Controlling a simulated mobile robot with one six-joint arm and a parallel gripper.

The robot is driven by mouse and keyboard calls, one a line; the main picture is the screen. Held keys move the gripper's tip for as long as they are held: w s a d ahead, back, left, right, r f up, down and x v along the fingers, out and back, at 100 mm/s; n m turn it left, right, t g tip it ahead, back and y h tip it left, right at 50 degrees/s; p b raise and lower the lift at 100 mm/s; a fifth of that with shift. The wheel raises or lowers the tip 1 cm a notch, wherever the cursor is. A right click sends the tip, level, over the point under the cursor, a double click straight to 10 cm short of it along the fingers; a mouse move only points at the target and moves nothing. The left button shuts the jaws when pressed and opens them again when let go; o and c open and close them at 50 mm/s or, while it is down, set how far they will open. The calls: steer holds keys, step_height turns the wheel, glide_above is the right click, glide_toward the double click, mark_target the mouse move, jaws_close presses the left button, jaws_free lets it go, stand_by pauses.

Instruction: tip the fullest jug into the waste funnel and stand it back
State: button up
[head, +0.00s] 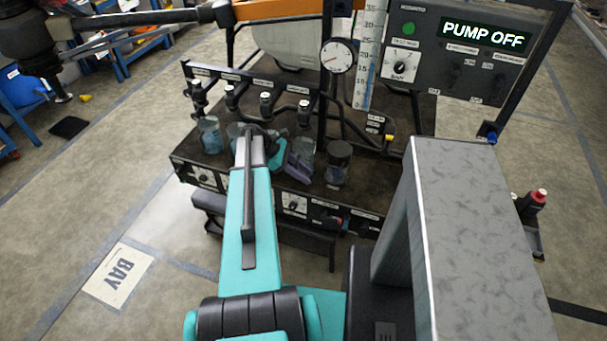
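Several small clear jugs stand in a row on the dark bench of the spray rig. The leftmost jug (211,136) holds bluish liquid. A second jug (234,131) is partly hidden behind my arm. A third jug (303,148) stands right of my wrist, partly covered by it. A dark-topped vessel (338,163) stands at the right of the row; I cannot tell whether it is a jug or the waste funnel. My gripper (297,169) is low over the bench, close to the third jug. Its fingers are too small to read, and contact is unclear. Fill levels cannot be compared.
A manifold of black taps (265,97) stands behind the jugs. A round gauge (338,56), a level scale (369,50) and a control panel (458,50) reading "PUMP OFF" rise behind. A drone arm (120,18) reaches across the upper left. Open floor lies left.

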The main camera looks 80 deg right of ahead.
steer(key=shift+w+r, duration=0.1)
steer(key=b+v, duration=0.2)
steer(key=v, duration=1.1)
steer(key=shift+r+b, duration=0.2)
steer(key=shift+b, duration=0.2)
steer(key=shift+w, duration=0.1)
steer(key=shift+w, duration=0.1)
